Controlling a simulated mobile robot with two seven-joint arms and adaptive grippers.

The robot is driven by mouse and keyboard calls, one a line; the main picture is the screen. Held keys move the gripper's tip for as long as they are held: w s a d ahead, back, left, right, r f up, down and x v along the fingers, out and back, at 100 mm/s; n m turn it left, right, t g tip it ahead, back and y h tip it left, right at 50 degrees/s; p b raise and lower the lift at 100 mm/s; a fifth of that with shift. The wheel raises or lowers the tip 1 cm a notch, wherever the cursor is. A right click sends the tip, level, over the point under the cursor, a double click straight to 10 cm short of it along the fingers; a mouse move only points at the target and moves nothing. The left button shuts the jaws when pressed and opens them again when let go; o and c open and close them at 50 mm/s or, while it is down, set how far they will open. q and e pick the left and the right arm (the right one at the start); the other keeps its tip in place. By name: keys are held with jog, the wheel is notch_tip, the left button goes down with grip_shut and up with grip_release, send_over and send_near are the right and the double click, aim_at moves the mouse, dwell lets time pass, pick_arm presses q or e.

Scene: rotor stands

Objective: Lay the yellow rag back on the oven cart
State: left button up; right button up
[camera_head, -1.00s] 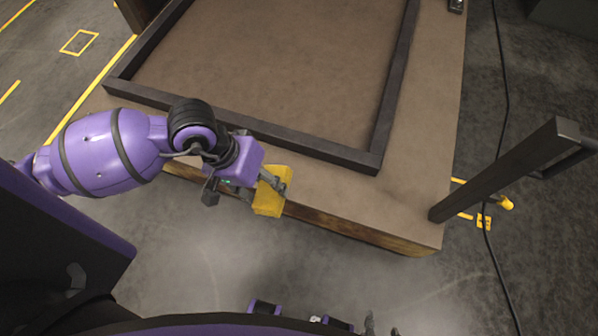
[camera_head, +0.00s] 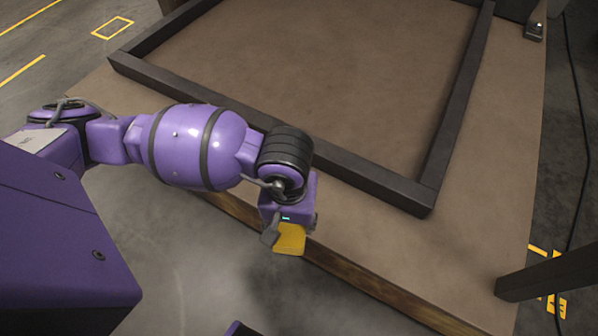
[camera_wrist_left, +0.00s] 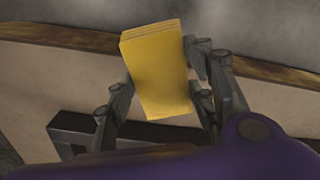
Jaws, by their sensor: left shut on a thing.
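The yellow rag (camera_head: 290,239) is a small folded block in my left gripper (camera_head: 285,235), near the front edge of a brown-topped surface with a raised dark frame. I cannot tell from these views whether this is the oven cart (camera_head: 470,245). In the left wrist view the rag (camera_wrist_left: 158,72) shows stacked folds at one end. The fingers of the left gripper (camera_wrist_left: 158,90) are shut on its two sides. The rag appears held above the surface's edge. My right gripper does not show.
The dark frame (camera_head: 330,165) rises around the middle of the top. A dark post (camera_head: 550,277) stands at the right front corner. A cable (camera_head: 578,130) runs along the floor at the right. The strip of top between frame and front edge is bare.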

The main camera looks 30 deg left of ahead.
pick_arm(q)
jog(key=shift+w+f, duration=0.35)
jog(key=shift+w, duration=0.1)
jog(key=w+f+b, duration=0.2)
jog(key=w, duration=0.2)
jog(key=w+a+f+b, duration=0.1)
jog(key=w+f+b, duration=0.1)
jog(key=w+f, duration=0.1)
jog(key=w+f+b, duration=0.2)
jog(key=w+f, duration=0.1)
jog(key=w, duration=0.2)
jog(key=shift+w+a, duration=0.1)
jog(key=shift+a, duration=0.1)
jog(key=shift+w+f, duration=0.35)
jog(key=shift+f, duration=0.05)
jog(key=shift+w+f, duration=0.2)
jog(key=shift+f, duration=0.05)
notch_tip(320, 180, down, 4)
jog(key=shift+w+a+r+b, duration=0.15)
jog(key=shift+r+b, duration=0.1)
jog(key=shift+b, duration=0.7)
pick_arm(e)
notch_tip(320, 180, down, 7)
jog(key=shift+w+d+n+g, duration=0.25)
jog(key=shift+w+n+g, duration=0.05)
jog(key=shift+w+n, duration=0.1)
pick_arm(q)
jog(key=shift+f, duration=0.1)
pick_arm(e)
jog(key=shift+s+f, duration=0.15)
